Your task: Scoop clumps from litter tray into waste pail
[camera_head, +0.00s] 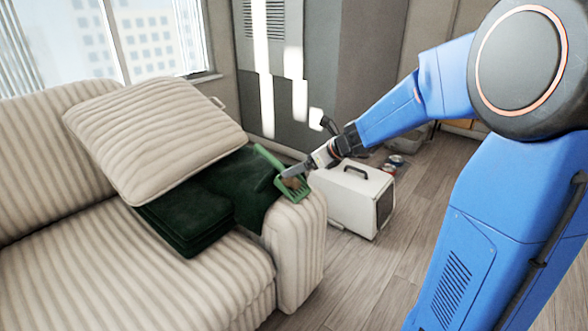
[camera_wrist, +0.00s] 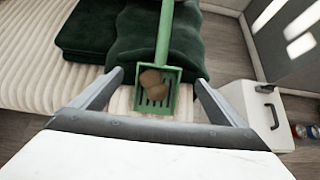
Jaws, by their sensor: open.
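A green slotted scoop (camera_head: 268,155) lies at the sofa's right armrest, by the edge of a dark green cloth. In the wrist view the scoop (camera_wrist: 164,40) has its handle pointing away from me and its slotted pan towards me. Brown clumps (camera_wrist: 151,78) sit in the pan. My gripper (camera_head: 287,173) is open at the scoop; in the wrist view its fingers (camera_wrist: 159,77) stand on either side of the pan, apart from it. Whether they are above or level with it is hard to tell. I see no litter tray or waste pail.
A beige ribbed sofa (camera_head: 190,285) fills the left, with a tilted cushion (camera_head: 155,135) and folded dark green cloths (camera_head: 185,220). A white box with a black handle (camera_head: 350,195) stands on the floor behind the armrest, cans (camera_head: 396,161) beside it. Wooden floor (camera_head: 365,285) is open in front.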

